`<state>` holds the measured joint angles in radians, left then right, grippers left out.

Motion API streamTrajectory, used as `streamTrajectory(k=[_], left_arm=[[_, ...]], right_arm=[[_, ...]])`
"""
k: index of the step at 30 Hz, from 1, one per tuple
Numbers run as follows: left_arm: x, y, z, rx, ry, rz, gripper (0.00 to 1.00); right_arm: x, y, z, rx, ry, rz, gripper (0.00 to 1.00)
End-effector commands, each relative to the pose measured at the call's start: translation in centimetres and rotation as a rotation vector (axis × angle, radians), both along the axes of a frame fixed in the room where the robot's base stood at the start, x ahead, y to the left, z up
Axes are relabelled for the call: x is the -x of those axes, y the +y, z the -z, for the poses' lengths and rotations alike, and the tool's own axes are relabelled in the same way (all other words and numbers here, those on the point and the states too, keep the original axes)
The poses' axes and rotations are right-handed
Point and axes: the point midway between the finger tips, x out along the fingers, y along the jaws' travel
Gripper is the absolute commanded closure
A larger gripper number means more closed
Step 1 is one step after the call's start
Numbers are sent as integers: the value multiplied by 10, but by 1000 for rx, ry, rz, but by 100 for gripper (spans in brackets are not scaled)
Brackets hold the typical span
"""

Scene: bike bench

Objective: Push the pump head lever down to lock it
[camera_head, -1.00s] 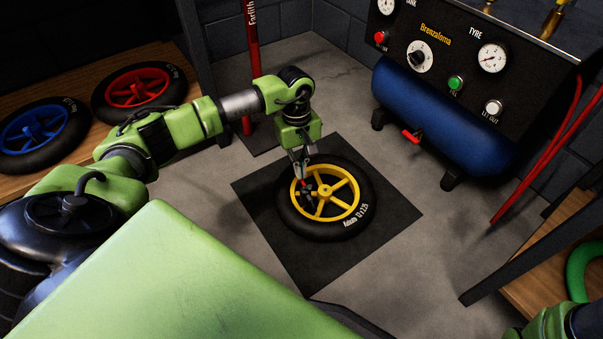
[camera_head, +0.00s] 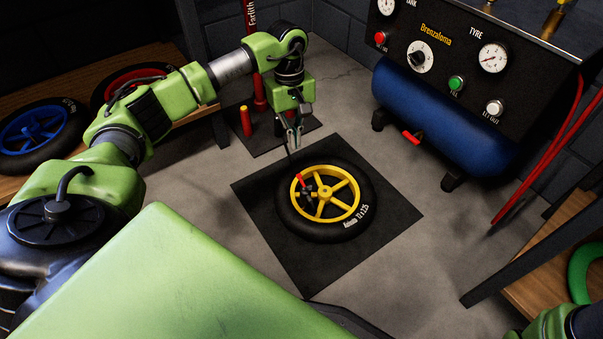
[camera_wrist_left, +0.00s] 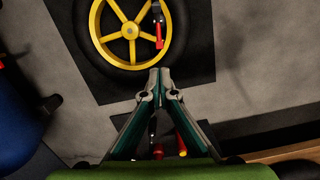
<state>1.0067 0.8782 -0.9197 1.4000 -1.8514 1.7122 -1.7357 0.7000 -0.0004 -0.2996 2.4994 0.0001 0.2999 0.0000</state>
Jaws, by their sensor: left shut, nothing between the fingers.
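The pump head (camera_head: 307,190) is a small dark piece at the left side of the yellow wheel (camera_head: 341,207), inside its rim. Its red lever (camera_head: 299,181) points up and to the left in the head view. In the left wrist view the pump head (camera_wrist_left: 157,13) is at the top, with the red lever (camera_wrist_left: 160,36) pointing down; I cannot tell whether it is locked. My left gripper (camera_head: 295,146) is above and behind the wheel, apart from the lever. In its wrist view the fingertips (camera_wrist_left: 163,73) are together and empty. My right gripper is out of view.
The wheel lies on a black mat (camera_head: 288,266). A red floor pump (camera_head: 252,45) stands behind my left gripper. A blue compressor (camera_head: 438,115) with a gauge panel stands at the right. Blue (camera_head: 70,138) and red-rimmed (camera_head: 102,92) wheels lie on a wooden bench. The floor right of the mat is clear.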

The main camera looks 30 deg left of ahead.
Motion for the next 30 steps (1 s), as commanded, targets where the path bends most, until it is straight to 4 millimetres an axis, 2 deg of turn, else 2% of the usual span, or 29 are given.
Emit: streamTrajectory(k=[3, 9, 26, 28, 30], left_arm=[[-2, 2, -23, 0, -2, 1, 100], [-2, 3, -42, 1, -1, 0, 100], [-2, 4, -45, 0, 1, 0, 100], [-2, 1, -45, 6, 2, 1, 100], [1, -11, -44, 31, 9, 3, 100]], right_arm=[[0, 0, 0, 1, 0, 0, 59], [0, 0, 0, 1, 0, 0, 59], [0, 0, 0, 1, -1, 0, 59], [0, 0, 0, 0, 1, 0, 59], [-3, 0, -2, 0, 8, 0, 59]])
